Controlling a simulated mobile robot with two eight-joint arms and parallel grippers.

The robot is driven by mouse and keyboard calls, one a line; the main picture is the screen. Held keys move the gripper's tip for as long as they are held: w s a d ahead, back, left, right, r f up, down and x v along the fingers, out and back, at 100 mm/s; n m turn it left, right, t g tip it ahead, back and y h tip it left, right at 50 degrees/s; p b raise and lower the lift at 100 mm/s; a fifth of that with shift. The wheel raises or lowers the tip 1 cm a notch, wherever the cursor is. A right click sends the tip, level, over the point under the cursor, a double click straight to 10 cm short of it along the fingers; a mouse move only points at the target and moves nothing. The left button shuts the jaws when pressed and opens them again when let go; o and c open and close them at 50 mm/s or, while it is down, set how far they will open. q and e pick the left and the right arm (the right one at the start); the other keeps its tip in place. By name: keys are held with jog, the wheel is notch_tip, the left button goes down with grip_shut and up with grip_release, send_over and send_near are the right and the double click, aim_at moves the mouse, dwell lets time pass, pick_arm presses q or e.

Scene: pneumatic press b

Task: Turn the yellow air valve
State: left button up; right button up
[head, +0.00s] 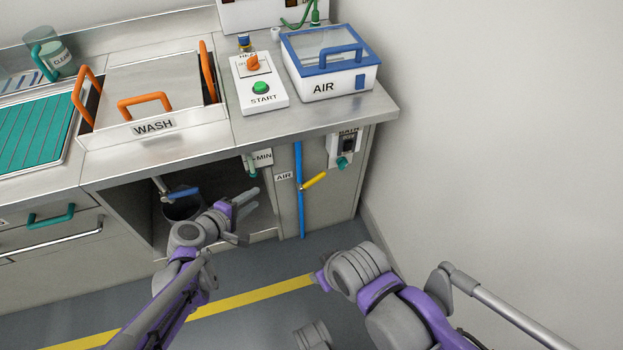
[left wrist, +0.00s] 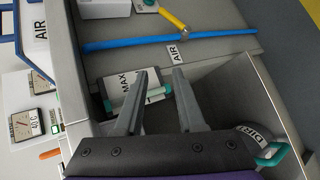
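The yellow air valve handle (head: 315,180) sits on a vertical blue pipe (head: 301,215) on the cabinet front, slanting up to the right from the pipe. The "AIR" label (head: 284,176) is just left of the pipe. In the left wrist view the yellow handle (left wrist: 173,18) crosses near the blue pipe (left wrist: 215,36) at the top. My left gripper (head: 252,202) is left of the pipe, in front of the cabinet opening, apart from the handle. Its fingers (left wrist: 160,72) are spread with nothing held between them. My right arm is at lower right; its fingers do not show.
A bucket (head: 181,209) stands in the opening. The counter edge overhangs the valve. A wall closes the right side.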

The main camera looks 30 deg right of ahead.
pick_arm(q)
jog(key=w+d+f+n+h+b, duration=0.1)
jog(key=w+d+f+n+h, duration=0.2)
jog(key=d+f, duration=0.5)
jog(key=n+t+h+b, duration=0.1)
jog(key=n+t+h, duration=0.1)
jog(key=n, duration=0.3)
send_near(316, 181)
jog(key=b+x, duration=0.2)
jog(key=x, duration=0.9)
jog(key=shift+w+d+r, duration=0.1)
jog(key=shift+r, duration=0.05)
grip_shut()
